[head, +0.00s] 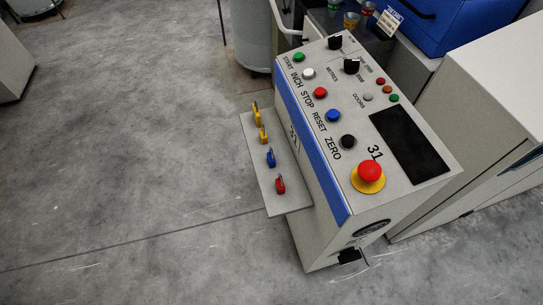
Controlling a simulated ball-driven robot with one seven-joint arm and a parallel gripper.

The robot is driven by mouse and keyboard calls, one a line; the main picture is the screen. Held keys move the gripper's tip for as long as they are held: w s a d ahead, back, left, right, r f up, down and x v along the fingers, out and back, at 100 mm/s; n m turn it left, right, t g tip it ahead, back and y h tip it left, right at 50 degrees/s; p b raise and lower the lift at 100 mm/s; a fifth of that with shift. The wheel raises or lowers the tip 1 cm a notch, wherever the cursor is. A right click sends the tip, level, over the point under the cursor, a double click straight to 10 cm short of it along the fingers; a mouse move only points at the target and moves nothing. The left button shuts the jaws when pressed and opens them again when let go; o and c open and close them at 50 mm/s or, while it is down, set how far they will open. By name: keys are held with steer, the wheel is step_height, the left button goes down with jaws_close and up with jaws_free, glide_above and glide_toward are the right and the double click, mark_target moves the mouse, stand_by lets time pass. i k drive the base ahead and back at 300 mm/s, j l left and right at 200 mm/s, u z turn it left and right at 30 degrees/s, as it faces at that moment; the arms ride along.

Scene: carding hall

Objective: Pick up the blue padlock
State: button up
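The blue padlock (271,158) is on a light grey plate (289,203) at the left side of a control console. In the picture it sits between a yellow padlock (263,136) above it and a red padlock (280,186) below it. Another yellow padlock (256,115) is at the top of the row. The blue padlock's dark shackle points up in the picture. Whether it hangs on a peg or rests on the plate is too small to tell. My gripper is not in view.
The grey console (334,228) with coloured buttons and a red emergency knob (369,172) stands right beside the plate. A grey drum (249,45) stands behind. A blue case (436,22) and cabinets fill the right. The concrete floor (130,150) left of the plate is clear.

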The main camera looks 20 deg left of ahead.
mark_target(272, 161)
steer(key=i+j, duration=0.15)
steer(key=j, duration=0.15)
steer(key=i+j, duration=0.1)
steer(key=j, duration=0.2)
steer(key=i+j, duration=0.15)
steer(key=j, duration=0.15)
steer(key=i+l, duration=0.15)
steer(key=i, duration=0.3)
steer(key=j+u, duration=0.05)
